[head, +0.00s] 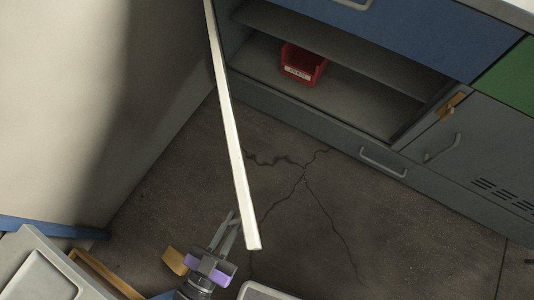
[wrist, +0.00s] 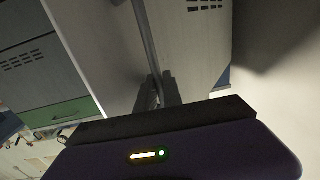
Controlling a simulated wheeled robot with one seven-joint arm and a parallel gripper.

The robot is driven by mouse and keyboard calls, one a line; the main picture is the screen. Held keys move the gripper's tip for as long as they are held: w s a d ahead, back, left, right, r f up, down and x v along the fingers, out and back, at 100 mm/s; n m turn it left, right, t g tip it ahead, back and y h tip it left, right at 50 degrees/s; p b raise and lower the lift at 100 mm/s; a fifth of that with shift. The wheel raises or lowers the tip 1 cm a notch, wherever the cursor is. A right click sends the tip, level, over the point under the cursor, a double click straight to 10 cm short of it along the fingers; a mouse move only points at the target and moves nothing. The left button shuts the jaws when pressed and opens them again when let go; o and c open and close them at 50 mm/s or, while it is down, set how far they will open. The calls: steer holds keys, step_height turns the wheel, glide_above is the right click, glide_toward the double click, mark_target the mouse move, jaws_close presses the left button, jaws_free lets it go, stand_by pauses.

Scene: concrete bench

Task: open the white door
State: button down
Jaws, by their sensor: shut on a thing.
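The white door (head: 236,150) shows almost edge-on in the head view, swung well out from the cabinet (head: 330,85). Its face, with vent slots near the top, fills the middle of the wrist view (wrist: 190,50). My gripper (head: 233,219) is low beside the door's free end. In the wrist view its dark fingers (wrist: 158,85) are closed around the lower part of a long grey bar handle (wrist: 146,40) on the door. The handle is hidden in the head view.
The open cabinet holds a red bin (head: 303,64) on a shelf. A grey door (head: 450,150) with a handle and an orange latch stands to the right, below a green drawer front (head: 512,75). The cracked concrete floor (head: 320,220) right of the door is mostly clear. A pale wall (head: 60,100) is at left.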

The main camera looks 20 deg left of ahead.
steer(key=s+a+b, duration=0.2)
steer(key=s+a, duration=0.1)
steer(key=a, duration=0.3)
steer(key=shift+a+b, duration=0.25)
steer(key=shift+b, duration=0.15)
steer(key=shift+f, duration=0.1)
steer(key=c, duration=1.8)
jaws_free()
steer(key=shift+s+a+p, duration=0.25)
steer(key=shift+s+p, duration=0.05)
steer(key=shift+s, duration=1.65)
steer(key=shift+s+a+p, duration=0.2)
steer(key=shift+s+p, duration=0.05)
steer(key=shift+s, duration=1.7)
